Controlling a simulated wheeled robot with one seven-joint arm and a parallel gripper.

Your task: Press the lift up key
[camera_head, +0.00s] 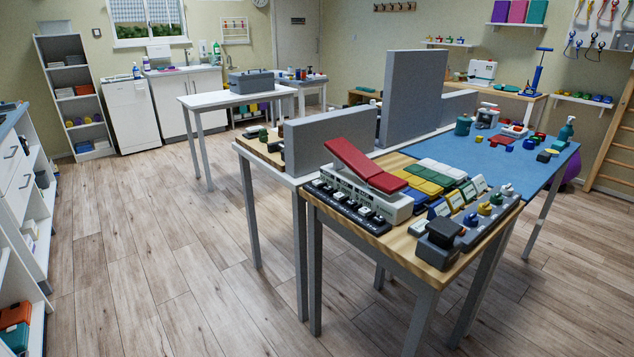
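A small treatment-couch model with a tilted red padded top (365,165) and a white base stands on the near wooden table. Along its front-left side lies a dark key strip (350,207) with several light keys in a row. The labels are too small to read, so I cannot tell which key is the lift up key. My gripper is not in view, so nothing shows of its place or whether it is open or shut.
The near wooden table (400,241) also bears folded colored cloths (433,176), small cards and a dark box with knobs (478,232). Grey divider panels (413,96) stand behind. A blue-topped table (508,165) adjoins at right. The wooden floor (160,260) at left is clear.

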